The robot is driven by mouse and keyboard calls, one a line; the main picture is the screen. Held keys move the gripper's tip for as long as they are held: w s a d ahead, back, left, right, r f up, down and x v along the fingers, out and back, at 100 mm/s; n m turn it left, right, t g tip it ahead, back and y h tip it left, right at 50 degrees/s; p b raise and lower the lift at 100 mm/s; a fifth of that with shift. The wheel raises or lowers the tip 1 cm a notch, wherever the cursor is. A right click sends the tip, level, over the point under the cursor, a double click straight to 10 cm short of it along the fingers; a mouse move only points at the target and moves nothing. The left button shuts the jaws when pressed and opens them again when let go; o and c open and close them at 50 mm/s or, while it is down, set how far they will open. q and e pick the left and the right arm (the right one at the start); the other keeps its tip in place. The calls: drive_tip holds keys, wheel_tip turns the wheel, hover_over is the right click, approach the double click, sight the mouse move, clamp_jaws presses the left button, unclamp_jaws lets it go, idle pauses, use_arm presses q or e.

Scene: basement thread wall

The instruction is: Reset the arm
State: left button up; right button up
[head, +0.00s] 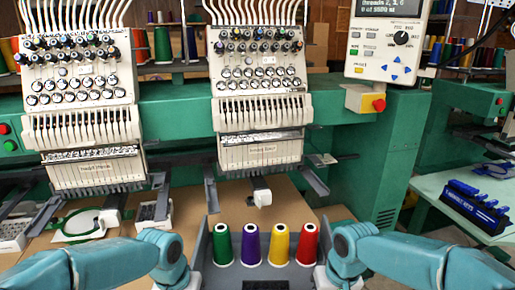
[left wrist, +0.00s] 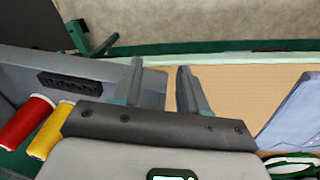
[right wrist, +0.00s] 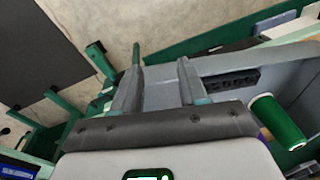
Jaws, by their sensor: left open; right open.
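In the head view my two teal arms reach in low from the left and right, and their gripper fingers do not show there. In the left wrist view my left gripper (left wrist: 160,66) is open, with nothing between its fingers. In the right wrist view my right gripper (right wrist: 158,62) is open and empty too. Between the arms, a green cone (head: 222,246), a purple cone (head: 250,246), a yellow cone (head: 278,246) and a red cone (head: 307,246) stand in a row in a grey tray (head: 212,224). Both grippers are apart from the cones.
The embroidery machine (head: 180,105) with two needle heads stands behind the tray. A control panel (head: 385,45) hangs at the upper right. A green hoop (head: 80,225) lies at the left. A side table (head: 440,200) with a blue rack (head: 475,208) stands at the right.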

use_arm(q)
drive_tip(key=s+d+f+h, duration=0.15)
drive_tip(key=s+f, duration=0.35)
drive_tip(key=f, duration=0.7)
use_arm(e)
drive_tip(key=s+a+f+y, duration=0.1)
drive_tip(key=s+f, duration=0.1)
drive_tip(key=f, duration=0.4)
drive_tip(key=s+a+f, duration=0.1)
drive_tip(key=s+f, duration=0.2)
drive_tip(key=f, duration=0.4)
use_arm(q)
drive_tip(key=s+d+f+n+h, duration=0.1)
drive_tip(key=s+d+f+n, duration=0.1)
drive_tip(key=s+f, duration=1.1)
drive_tip(key=s, duration=0.2)
drive_tip(key=shift+s+n, duration=0.3)
use_arm(e)
drive_tip(key=s+a+f+m+y, duration=0.1)
drive_tip(key=s+f+m, duration=0.1)
drive_tip(key=s+f, duration=1.1)
drive_tip(key=s, duration=0.3)
drive_tip(key=shift+a+m+y, duration=0.3)
